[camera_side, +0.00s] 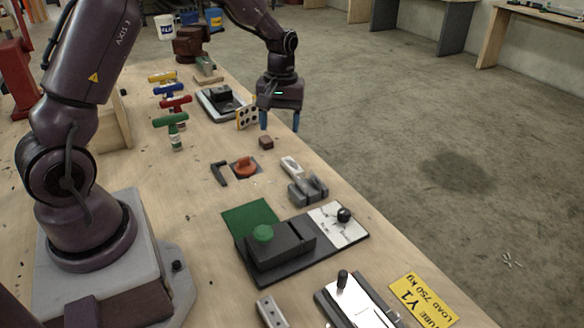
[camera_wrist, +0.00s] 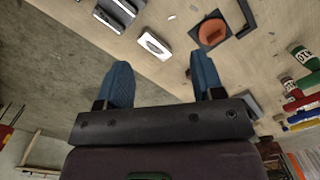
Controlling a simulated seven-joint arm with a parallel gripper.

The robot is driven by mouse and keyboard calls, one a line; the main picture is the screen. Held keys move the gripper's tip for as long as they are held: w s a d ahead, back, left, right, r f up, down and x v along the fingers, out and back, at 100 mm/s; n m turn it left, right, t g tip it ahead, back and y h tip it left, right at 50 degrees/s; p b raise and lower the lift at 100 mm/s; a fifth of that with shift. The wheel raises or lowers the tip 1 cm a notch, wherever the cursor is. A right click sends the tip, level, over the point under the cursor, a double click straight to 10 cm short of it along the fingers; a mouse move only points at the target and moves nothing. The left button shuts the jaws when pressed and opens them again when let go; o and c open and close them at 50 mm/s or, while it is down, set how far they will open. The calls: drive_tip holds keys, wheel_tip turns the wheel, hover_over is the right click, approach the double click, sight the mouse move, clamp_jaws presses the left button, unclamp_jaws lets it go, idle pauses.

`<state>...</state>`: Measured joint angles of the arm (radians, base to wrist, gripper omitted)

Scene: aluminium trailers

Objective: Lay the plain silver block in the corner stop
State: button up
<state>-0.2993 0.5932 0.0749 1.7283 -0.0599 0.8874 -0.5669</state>
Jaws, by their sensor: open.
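My gripper (camera_side: 280,121) is open and empty, pointing down above the bench. Its two blue fingers also show in the wrist view (camera_wrist: 160,68). A small silver block (camera_side: 291,167) lies on the bench nearer the side camera than my gripper. In the wrist view the silver block (camera_wrist: 154,44) lies beyond the fingertips, apart from them, with a dark mark on top; I cannot tell if it is the plain one. A dark L-shaped piece (camera_side: 220,173), seemingly the corner stop, lies left of it, past an orange round part (camera_side: 245,167). Nothing lies in its angle.
A small brown block (camera_side: 266,142) and a grey clamp-like part (camera_side: 308,188) are nearby. Coloured T-handles (camera_side: 172,121) stand at left. A silver piece with holes (camera_side: 271,311) lies at the front.

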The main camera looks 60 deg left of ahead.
drive_tip(key=w+a+f+n, duration=0.3)
drive_tip(key=f, duration=0.2)
drive_tip(key=n, duration=0.4)
hover_over(292, 165)
drive_tip(key=shift+t, duration=0.4)
drive_tip(key=f, duration=0.6)
drive_tip(key=shift+d+f, duration=0.25)
drive_tip(key=shift+d, duration=0.05)
drive_tip(key=shift+a+f, duration=0.2)
drive_tip(key=shift+f, duration=1.15)
drive_tip(key=shift+a+f, duration=0.15)
drive_tip(key=shift+f, duration=1.15)
drive_tip(key=c, duration=1.1)
drive_tip(key=shift+c, duration=0.2)
drive_tip(key=shift+r, duration=0.1)
